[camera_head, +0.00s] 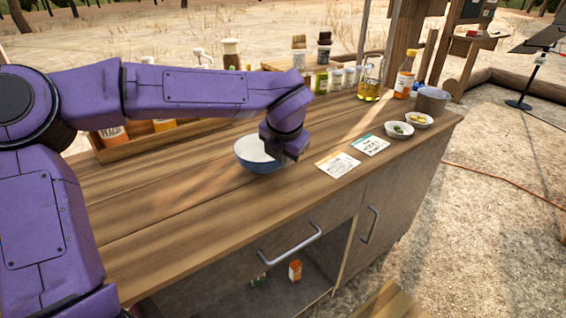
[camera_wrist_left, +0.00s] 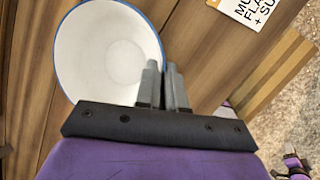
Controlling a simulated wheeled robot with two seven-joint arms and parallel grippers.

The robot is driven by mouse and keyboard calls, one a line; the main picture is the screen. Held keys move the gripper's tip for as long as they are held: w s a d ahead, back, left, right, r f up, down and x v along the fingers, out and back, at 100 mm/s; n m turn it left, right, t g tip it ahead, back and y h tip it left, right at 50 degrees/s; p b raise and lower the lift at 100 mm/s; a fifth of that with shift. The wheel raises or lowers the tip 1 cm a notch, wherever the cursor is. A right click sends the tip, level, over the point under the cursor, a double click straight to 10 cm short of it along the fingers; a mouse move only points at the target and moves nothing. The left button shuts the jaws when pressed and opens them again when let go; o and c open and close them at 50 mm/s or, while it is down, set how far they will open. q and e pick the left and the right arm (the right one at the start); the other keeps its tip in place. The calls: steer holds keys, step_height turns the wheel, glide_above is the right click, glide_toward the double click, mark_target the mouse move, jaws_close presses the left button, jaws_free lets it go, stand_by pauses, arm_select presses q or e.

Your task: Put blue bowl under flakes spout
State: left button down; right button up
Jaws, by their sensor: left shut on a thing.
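The blue bowl (camera_head: 252,160), white inside, stands upright at the middle of the wooden counter or just above it; I cannot tell which. My left gripper (camera_head: 284,152) is shut on the bowl's right-hand rim. In the left wrist view the bowl (camera_wrist_left: 88,50) shows empty, with a thin blue rim, and the closed fingers of my left gripper (camera_wrist_left: 165,72) pinch its edge. I cannot make out a flakes spout; my left arm covers part of the counter's back.
Two printed cards (camera_head: 338,165) lie right of the bowl. Farther right are two small white bowls (camera_head: 399,130), an oil jug (camera_head: 369,88), a bottle (camera_head: 405,76) and a grey pot (camera_head: 431,100). A wooden crate (camera_head: 180,142) with jars stands behind my arm. The front counter is clear.

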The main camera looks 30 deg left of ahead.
arm_select(q)
steer(key=shift+f, duration=0.85)
steer(key=c, duration=1.2)
jaws_free()
steer(key=shift+f, duration=0.1)
steer(key=shift+c, duration=0.2)
